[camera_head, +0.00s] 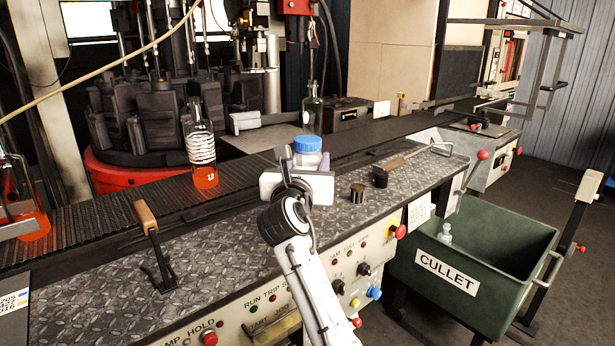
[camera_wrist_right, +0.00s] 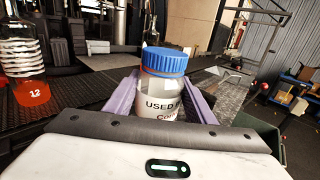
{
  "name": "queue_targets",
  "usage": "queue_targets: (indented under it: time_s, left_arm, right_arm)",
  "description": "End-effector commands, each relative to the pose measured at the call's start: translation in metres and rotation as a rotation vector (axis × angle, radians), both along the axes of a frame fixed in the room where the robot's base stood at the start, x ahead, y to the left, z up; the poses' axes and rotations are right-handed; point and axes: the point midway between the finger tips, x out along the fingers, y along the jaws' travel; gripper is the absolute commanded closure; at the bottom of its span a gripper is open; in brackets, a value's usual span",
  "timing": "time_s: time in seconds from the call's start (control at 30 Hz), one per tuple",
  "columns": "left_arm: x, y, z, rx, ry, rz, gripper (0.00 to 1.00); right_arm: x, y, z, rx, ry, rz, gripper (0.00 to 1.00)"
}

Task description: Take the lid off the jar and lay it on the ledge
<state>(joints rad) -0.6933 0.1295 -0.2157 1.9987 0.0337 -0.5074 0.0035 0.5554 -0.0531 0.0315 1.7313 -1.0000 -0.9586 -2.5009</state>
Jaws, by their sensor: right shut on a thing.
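The jar (camera_head: 308,159) is clear and has a blue screw lid (camera_head: 307,144) on top. It stands upright above the right part of the checker-plate ledge (camera_head: 230,240). In the right wrist view the jar (camera_wrist_right: 158,106) shows a white label reading "USED", and its blue lid (camera_wrist_right: 165,60) is seated. My right gripper (camera_head: 305,172) is shut on the jar's body below the lid, with a purple finger on each side. The gripper hides the jar's base, so I cannot tell whether it touches the ledge. My left gripper is not in view.
A conveyor (camera_head: 245,178) runs behind the ledge, carrying a bottle with an orange base (camera_head: 203,150) and a clear bottle (camera_head: 312,108). A green cullet bin (camera_head: 490,235) is right. Bare plate lies left of my gripper.

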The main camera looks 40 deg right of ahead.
Motion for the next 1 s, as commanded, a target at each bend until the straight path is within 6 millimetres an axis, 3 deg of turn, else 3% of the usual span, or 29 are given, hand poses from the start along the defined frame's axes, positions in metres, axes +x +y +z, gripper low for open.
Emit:
queue_targets:
  time_s: [0.1, 0.37, 0.4, 0.63, 1.0]
  left_arm:
    - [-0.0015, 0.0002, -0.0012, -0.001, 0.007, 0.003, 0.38]
    - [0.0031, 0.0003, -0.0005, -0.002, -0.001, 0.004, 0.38]
    - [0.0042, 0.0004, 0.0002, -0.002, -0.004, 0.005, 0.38]
    - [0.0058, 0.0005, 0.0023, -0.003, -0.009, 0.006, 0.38]
    - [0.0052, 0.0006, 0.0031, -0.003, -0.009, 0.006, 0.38]
  right_arm:
    - [0.0000, 0.0000, 0.0117, 0.001, -0.002, 0.001, 0.75]
    - [-0.0001, 0.0002, 0.0131, -0.001, -0.001, 0.000, 0.75]
    - [-0.0001, 0.0000, 0.0131, -0.001, -0.001, 0.000, 0.52]
    - [0.0000, 0.0001, 0.0129, -0.001, -0.001, 0.000, 0.91]
    - [-0.0002, 0.0001, 0.0127, -0.001, -0.001, 0.000, 0.91]
